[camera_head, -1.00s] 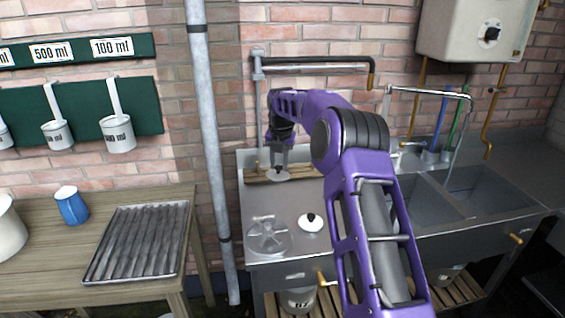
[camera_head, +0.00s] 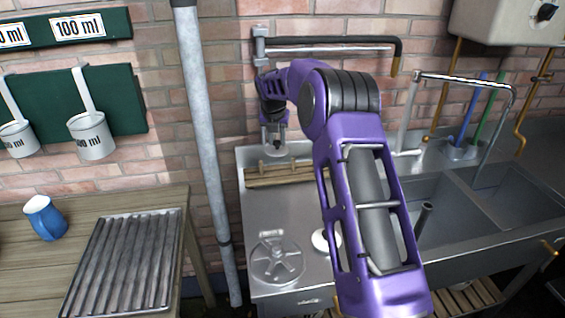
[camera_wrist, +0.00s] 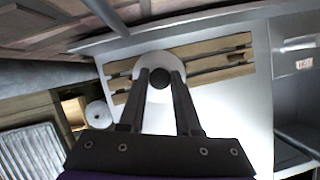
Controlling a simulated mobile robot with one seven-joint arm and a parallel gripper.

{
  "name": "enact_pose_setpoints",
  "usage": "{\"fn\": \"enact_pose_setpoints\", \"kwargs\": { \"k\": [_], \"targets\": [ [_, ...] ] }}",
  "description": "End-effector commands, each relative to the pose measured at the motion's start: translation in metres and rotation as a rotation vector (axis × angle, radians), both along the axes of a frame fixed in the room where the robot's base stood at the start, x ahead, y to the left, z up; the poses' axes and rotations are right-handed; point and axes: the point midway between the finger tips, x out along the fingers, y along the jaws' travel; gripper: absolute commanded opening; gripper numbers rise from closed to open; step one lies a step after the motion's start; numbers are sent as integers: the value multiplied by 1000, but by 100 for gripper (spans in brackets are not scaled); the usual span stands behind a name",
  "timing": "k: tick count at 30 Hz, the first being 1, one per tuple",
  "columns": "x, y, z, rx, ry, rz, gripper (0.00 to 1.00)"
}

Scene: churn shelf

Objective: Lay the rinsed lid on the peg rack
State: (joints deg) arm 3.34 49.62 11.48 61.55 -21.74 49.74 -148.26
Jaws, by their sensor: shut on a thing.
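My gripper (camera_head: 275,140) is shut on the black knob of a white round lid (camera_wrist: 160,58). In the wrist view the knob sits between the two fingers, and the lid covers part of the wooden peg rack (camera_wrist: 220,62). In the head view the peg rack (camera_head: 292,178) lies at the back left of the steel drainboard, against the wall. The held lid appears small at the fingertips, over the rack's rear part. I cannot tell whether it touches the rack.
A second white lid (camera_head: 320,241) lies on the drainboard, partly hidden by my arm, beside a spoked metal piece (camera_head: 276,262). A wall pipe (camera_head: 330,46) runs above the rack. Sink basins (camera_head: 450,205) lie right; a vertical pipe (camera_head: 205,130) stands left.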

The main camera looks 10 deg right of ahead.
Motion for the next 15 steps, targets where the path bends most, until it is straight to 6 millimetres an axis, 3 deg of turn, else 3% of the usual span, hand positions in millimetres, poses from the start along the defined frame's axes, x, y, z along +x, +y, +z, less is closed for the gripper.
{"fn": "enact_pose_setpoints", "kwargs": {
  "k": [3, 8, 15],
  "targets": [
    [-1, 1, -23, 0, 4, 1, 0],
    [0, 0, -37, 1, 2, -1, 0],
    [-1, 0, -75, 1, 4, -1, 0]
  ]
}}
